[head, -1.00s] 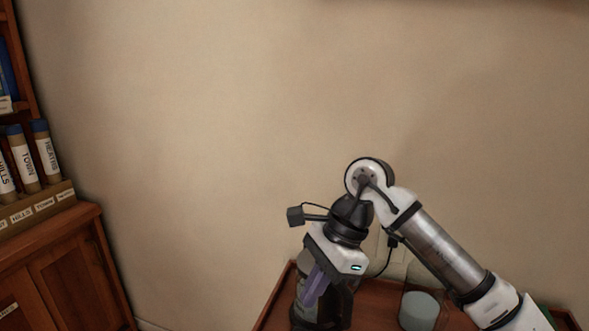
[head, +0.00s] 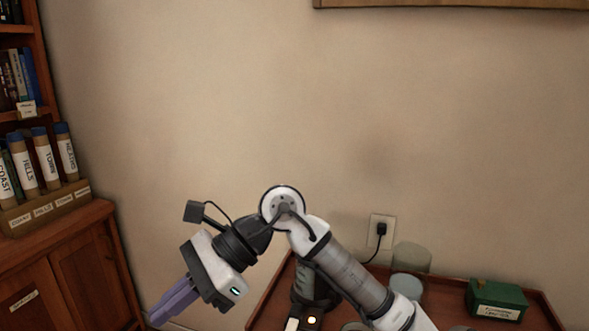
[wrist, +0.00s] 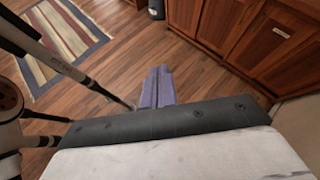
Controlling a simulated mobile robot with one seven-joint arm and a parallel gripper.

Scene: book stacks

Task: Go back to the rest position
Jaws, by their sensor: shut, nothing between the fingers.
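My gripper (head: 160,318) is at the lower left of the head view, its purple fingers pointing down and left. The fingers are together with nothing between them. In the wrist view my gripper (wrist: 157,72) shows the two purple fingers side by side above the wooden floor. My arm is bent at the elbow in front of the beige wall, and the gripper hangs to the left of the wooden tray table (head: 262,308).
A wooden cabinet (head: 75,265) with labelled tubes (head: 45,158) on it stands at the left. The table holds a green box (head: 497,298) and a glass container (head: 410,258). A wall outlet (head: 381,233) is behind it. A striped rug (wrist: 62,45) lies on the floor.

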